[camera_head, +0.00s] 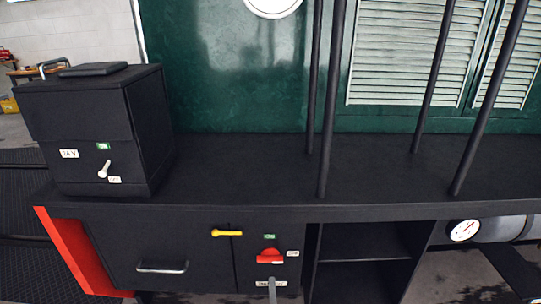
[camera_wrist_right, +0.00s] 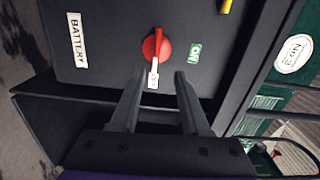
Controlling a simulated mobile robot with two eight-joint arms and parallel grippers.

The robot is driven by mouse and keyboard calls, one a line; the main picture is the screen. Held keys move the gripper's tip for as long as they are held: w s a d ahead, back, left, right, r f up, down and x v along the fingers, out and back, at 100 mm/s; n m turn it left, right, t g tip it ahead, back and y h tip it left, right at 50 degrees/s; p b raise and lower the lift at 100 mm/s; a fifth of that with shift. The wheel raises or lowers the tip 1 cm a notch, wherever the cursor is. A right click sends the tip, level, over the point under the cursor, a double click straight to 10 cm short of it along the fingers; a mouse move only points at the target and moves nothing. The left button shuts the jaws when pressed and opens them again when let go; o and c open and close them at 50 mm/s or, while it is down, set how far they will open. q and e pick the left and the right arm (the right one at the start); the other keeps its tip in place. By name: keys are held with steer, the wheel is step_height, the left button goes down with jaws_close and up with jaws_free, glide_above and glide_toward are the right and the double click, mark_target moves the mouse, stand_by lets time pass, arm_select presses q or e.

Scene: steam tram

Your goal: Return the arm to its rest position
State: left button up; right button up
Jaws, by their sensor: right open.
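My right gripper (camera_wrist_right: 156,88) is open and empty in the right wrist view. Its two dark fingers are spread below a red rotary knob (camera_wrist_right: 156,44) on a black panel, apart from it. In the head view a narrow grey part of the right gripper (camera_head: 272,289) shows at the bottom edge, just below the red knob (camera_head: 269,256). The rest of the right arm is out of that frame. The left gripper is not in view.
The black cabinet panel (camera_wrist_right: 105,65) bears a BATTERY label and a green ON label (camera_wrist_right: 194,53). In the head view there are a yellow handle (camera_head: 226,233), a black box (camera_head: 92,125), upright dark posts (camera_head: 330,100) and a round gauge (camera_head: 464,230).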

step_height(320, 180, up, 5)
steer(key=s+d+n+g+y, duration=0.1)
steer(key=s+n+g+y, duration=0.15)
steer(key=n, duration=0.45)
steer(key=s+d+f+n+g+h, duration=0.2)
steer(key=s+d+n+g, duration=0.45)
steer(key=s, duration=0.65)
steer(key=s+d+f+n+g+h, duration=0.1)
steer(key=s+d+f+n+g, duration=0.25)
steer(key=s+d, duration=0.8)
arm_select(q)
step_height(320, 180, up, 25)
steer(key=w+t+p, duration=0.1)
steer(key=p, duration=2.1)
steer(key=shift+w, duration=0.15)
arm_select(e)
step_height(320, 180, up, 26)
steer(key=a, duration=0.2)
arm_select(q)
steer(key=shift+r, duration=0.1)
arm_select(e)
steer(key=shift+s, duration=0.2)
steer(key=shift+w, duration=0.1)
